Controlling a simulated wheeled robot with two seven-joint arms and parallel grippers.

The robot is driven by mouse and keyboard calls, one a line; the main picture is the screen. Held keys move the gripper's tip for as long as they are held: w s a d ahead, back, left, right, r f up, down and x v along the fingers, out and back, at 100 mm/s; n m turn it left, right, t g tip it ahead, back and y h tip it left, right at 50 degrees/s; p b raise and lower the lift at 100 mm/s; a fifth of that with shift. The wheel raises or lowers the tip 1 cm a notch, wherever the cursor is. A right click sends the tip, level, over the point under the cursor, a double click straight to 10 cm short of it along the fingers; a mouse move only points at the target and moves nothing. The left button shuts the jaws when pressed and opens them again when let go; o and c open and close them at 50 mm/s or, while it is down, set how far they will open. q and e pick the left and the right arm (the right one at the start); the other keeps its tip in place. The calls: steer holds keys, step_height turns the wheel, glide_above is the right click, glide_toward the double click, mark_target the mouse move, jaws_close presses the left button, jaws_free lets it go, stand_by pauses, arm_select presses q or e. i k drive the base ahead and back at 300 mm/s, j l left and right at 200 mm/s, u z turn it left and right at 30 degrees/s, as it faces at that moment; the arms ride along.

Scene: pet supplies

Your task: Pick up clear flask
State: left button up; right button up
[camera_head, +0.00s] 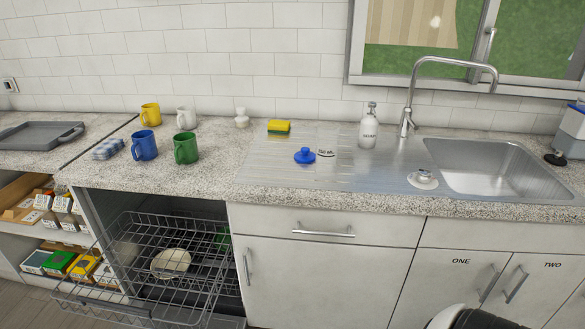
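A very transparent object, probably the clear flask (326,154), is on the ribbed metal drainboard left of the sink. Only dark volume lettering and a curved dark line stand out; its full outline is hard to see. A blue stopper-like piece (304,156) is just to its left; I cannot tell whether the two touch. Neither of my grippers is in view. A white and black rounded part at the bottom right edge is probably my arm.
A yellow-green sponge (279,128), a white soap bottle (368,128) and the tall faucet (408,105) stand behind the drainboard. Mugs (186,148) are to the left. The sink (495,168) is right. A wire dish rack (165,262) extends from the open lower cabinet.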

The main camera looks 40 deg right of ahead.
mark_target(328, 133)
steer(key=z, duration=1.6)
